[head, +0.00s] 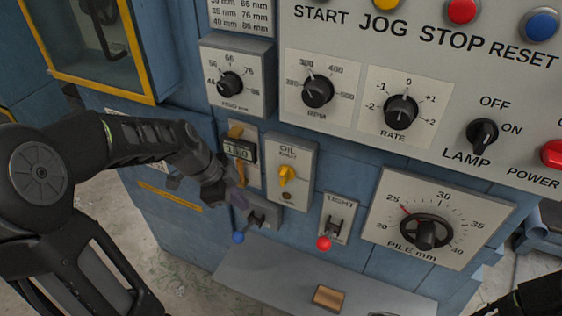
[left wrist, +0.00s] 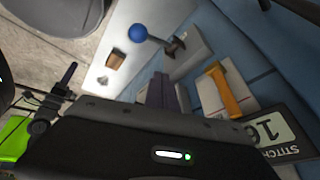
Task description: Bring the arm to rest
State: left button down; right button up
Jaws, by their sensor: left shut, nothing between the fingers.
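My left arm comes in from the left in the head view. Its gripper (head: 236,198) is shut and empty in front of the blue machine panel, between the stitch display (head: 239,150) and the blue-knobbed lever (head: 238,238). In the left wrist view the shut fingers (left wrist: 162,88) point toward the blue-knobbed lever (left wrist: 138,32), with a yellow lever (left wrist: 226,90) to their right. I cannot tell whether the fingers touch the panel. Part of my right arm (head: 540,295) shows at the bottom right; its finger state is unclear.
The yellow oil switch (head: 287,175) and red-knobbed lever (head: 324,243) are right of the left gripper. The pile dial (head: 425,232) is farther right. A grey ledge (head: 275,285) with a tan block (head: 329,297) juts out below. Concrete floor shows at lower left.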

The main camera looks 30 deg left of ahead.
pick_arm(q)
jog(key=s+d+f+n, duration=0.2)
jog(key=d+f+n, duration=0.1)
jog(key=d+f, duration=0.3)
jog(key=s+d+f+n+g, duration=0.1)
jog(key=s+d+f+n, duration=0.1)
jog(key=d+f, duration=0.3)
jog(key=s+d+f+n+g, duration=0.1)
jog(key=d+f+n, duration=0.3)
jog(key=f, duration=0.8)
jog(key=shift+s+d+f+n, duration=0.1)
jog(key=shift+s+d+n, duration=0.1)
jog(key=shift+s+d, duration=0.35)
jog(key=shift+s+d+f+n, duration=0.1)
jog(key=shift+s+d+n, duration=0.15)
jog(key=shift+d, duration=0.5)
jog(key=s+d+f+n+g, duration=0.1)
jog(key=s+d+f+n, duration=0.3)
jog(key=s+d, duration=0.3)
jog(key=shift+s+d+f+n+h, duration=0.35)
jog(key=shift+s+f+h, duration=0.05)
jog(key=shift+s+f, duration=0.05)
